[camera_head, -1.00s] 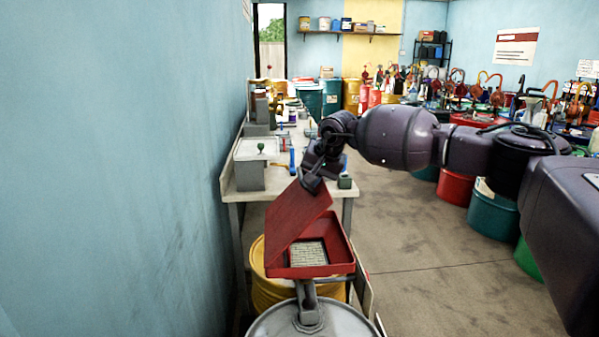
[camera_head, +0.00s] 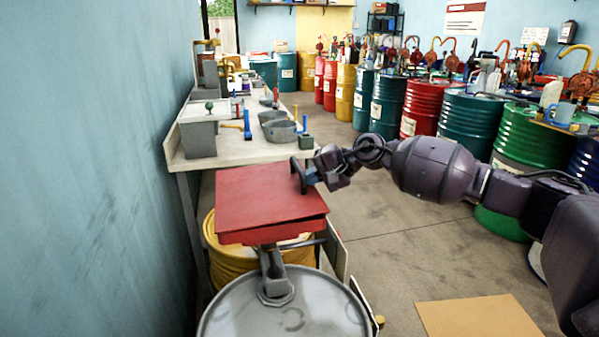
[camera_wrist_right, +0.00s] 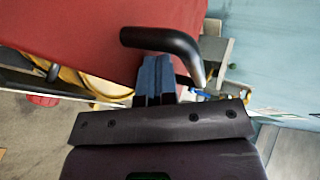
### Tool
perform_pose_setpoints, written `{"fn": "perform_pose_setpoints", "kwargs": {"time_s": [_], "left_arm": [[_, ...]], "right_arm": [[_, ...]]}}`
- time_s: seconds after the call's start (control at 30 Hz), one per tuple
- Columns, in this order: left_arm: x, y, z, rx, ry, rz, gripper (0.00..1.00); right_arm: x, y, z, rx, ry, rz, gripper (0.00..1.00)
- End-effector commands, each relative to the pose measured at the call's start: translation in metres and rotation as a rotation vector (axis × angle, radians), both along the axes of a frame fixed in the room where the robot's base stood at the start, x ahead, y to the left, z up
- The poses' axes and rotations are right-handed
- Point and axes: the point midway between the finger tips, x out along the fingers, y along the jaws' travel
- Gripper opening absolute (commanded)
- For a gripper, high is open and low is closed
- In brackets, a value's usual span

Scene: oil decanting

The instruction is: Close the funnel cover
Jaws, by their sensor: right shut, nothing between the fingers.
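The red funnel (camera_head: 270,234) stands on a grey drum (camera_head: 300,312) in the head view. Its red cover (camera_head: 258,192) lies flat over the top, and the inside of the funnel is hidden. My right gripper (camera_head: 301,177) is at the cover's right far edge, shut and empty. In the right wrist view the shut fingers (camera_wrist_right: 154,82) are next to a black handle (camera_wrist_right: 165,42), with the red cover (camera_wrist_right: 70,35) behind them. I cannot tell whether they touch the handle. My left gripper is not in view.
A workbench (camera_head: 240,150) with bins and tools stands beyond the funnel, along the left wall. A yellow drum (camera_head: 235,262) stands behind the grey drum. Several coloured drums line the right side. The floor (camera_head: 390,240) between is clear, apart from a flat tan board (camera_head: 478,317).

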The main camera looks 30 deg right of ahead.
Motion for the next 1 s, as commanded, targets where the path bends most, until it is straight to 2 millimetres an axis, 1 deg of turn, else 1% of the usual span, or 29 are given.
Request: {"fn": "perform_pose_setpoints", "kwargs": {"time_s": [0.03, 0.2, 1.0], "left_arm": [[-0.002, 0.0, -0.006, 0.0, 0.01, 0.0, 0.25], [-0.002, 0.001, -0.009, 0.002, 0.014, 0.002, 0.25], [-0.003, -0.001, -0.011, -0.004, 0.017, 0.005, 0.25]], "right_arm": [[0.0, -0.001, -0.01, -0.001, 0.005, 0.0, 0.0], [0.0, -0.002, -0.016, -0.003, 0.002, -0.001, 0.0], [-0.002, -0.002, -0.022, -0.006, 0.007, 0.002, 0.0]]}}
